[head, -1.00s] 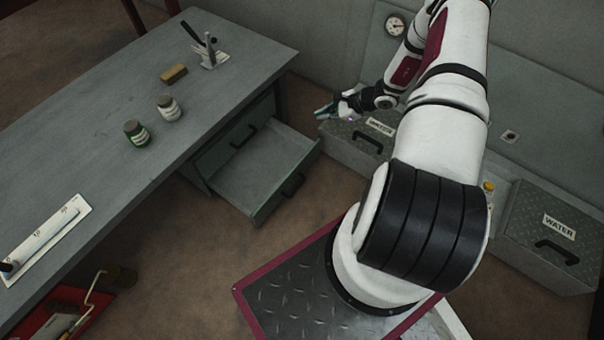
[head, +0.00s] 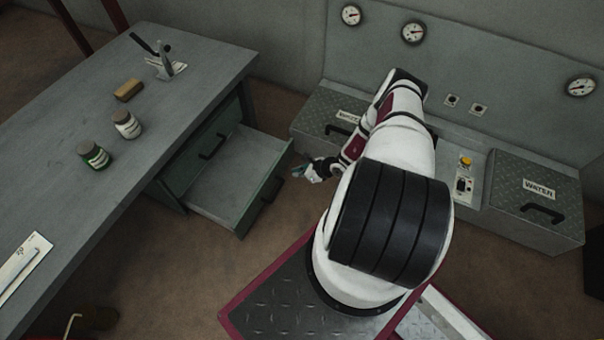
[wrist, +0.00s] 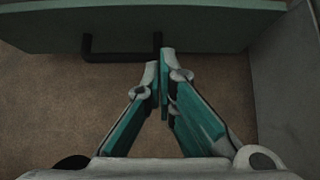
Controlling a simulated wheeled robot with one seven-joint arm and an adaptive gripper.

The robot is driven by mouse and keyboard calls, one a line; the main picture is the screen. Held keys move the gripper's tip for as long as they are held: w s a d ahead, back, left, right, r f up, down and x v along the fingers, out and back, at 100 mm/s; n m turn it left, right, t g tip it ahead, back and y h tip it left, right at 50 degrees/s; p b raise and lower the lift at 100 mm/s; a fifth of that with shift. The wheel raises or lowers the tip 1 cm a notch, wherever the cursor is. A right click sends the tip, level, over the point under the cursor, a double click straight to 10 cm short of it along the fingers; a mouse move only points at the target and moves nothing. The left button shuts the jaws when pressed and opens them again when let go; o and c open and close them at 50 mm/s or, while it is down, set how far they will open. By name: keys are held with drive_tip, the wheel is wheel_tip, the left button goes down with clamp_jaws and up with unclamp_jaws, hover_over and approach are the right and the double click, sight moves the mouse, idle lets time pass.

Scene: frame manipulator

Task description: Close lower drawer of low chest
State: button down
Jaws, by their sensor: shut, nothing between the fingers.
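The low chest stands under the grey workbench, and its lower drawer (head: 225,185) is pulled out, empty inside. The drawer's green front with a black handle (head: 268,188) faces right, towards my arm. In the wrist view the drawer front (wrist: 150,28) spans the top, with its dark handle (wrist: 110,54) below the front's edge. The upper drawer (head: 207,148) with its own black handle is in. My gripper (head: 302,171) is shut and empty, just right of the open drawer's front. Its fingertips (wrist: 160,60) appear close to the handle; I cannot tell whether they touch.
The workbench (head: 120,150) carries two jars (head: 95,155), a brown block (head: 129,90) and a stand. A grey box (head: 330,125) stands behind my gripper, and a box labelled WATER (head: 540,200) at right. Brown floor (head: 190,260) is clear in front of the drawer.

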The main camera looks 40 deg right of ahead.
sight(275, 171)
drive_tip(key=shift+w+a+f+b, duration=0.4)
drive_tip(key=shift+w+f+b, duration=0.1)
drive_tip(key=shift+w, duration=0.6)
drive_tip(key=shift+w+a+f+b, duration=0.35)
drive_tip(key=shift+w+f+b, duration=0.1)
drive_tip(key=shift+w, duration=0.65)
drive_tip(key=shift+w+a+f+b, duration=0.4)
drive_tip(key=shift+w+f, duration=0.1)
drive_tip(key=shift+w, duration=0.6)
drive_tip(key=shift+w, duration=0.15)
